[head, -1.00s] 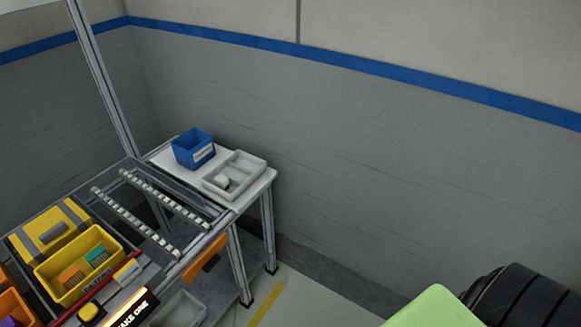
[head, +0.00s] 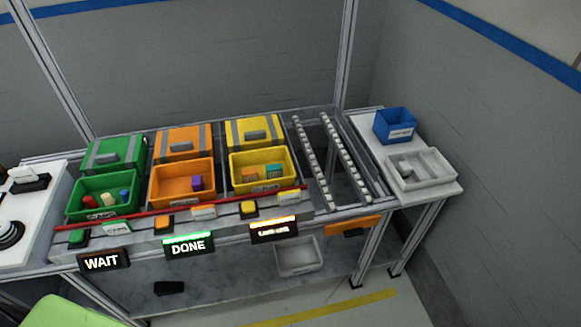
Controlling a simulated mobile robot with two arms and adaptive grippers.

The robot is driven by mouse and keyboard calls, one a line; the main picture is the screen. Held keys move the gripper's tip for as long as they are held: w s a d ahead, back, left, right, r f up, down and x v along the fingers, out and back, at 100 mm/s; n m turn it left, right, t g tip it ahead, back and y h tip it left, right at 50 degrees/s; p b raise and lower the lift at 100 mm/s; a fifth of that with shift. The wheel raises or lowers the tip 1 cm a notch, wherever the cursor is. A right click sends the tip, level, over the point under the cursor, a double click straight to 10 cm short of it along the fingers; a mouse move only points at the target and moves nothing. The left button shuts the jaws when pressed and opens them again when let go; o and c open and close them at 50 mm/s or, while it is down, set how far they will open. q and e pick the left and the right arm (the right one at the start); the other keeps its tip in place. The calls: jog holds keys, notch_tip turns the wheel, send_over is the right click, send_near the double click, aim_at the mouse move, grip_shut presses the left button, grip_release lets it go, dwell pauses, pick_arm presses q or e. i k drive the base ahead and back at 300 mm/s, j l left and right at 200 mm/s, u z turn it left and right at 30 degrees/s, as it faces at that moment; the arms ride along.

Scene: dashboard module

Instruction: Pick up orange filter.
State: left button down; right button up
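A small orange block (head: 249,174), probably the orange filter, lies in the open yellow bin (head: 262,185). A teal block (head: 273,171) lies beside it on the right. Both are small in the head view and their detail is hard to make out. Neither of my grippers is in view, and nothing touches the blocks.
An orange bin (head: 182,198) with a purple block and a green bin (head: 103,212) with several small pieces stand to the left. A red bar (head: 235,197) runs in front. Roller rails (head: 330,165) and a white side table (head: 425,194) with a blue box (head: 394,127) are right.

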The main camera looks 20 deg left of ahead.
aim_at(249, 176)
jog(key=i, duration=0.3)
jog(key=i+l+u, duration=0.15)
jog(key=i+u, duration=0.15)
jog(key=i, duration=0.2)
jog(key=i+l+u, duration=0.25)
jog(key=i, duration=0.25)
